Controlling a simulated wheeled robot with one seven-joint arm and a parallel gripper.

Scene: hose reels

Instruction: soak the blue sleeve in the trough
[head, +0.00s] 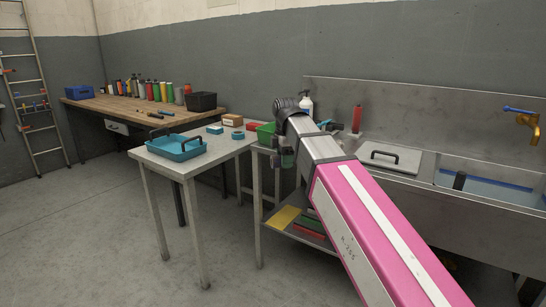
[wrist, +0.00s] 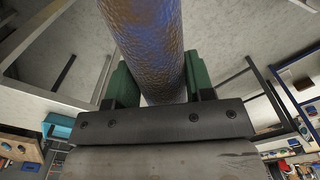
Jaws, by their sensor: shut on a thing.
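My gripper (wrist: 152,88) is shut on a blue sleeve (wrist: 150,35), a shiny bluish cylinder with brownish patches that stands between the two green fingers in the wrist view. In the head view my gripper (head: 286,152) hangs beside the green bin, left of the sink unit; the sleeve is hard to make out there. The trough (head: 497,167) is the metal basin at the right, with blue water (head: 490,188) in it. It is well apart from my gripper.
A lid with a black handle (head: 390,160) lies left of the trough. A teal tray (head: 176,147) sits on the left table.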

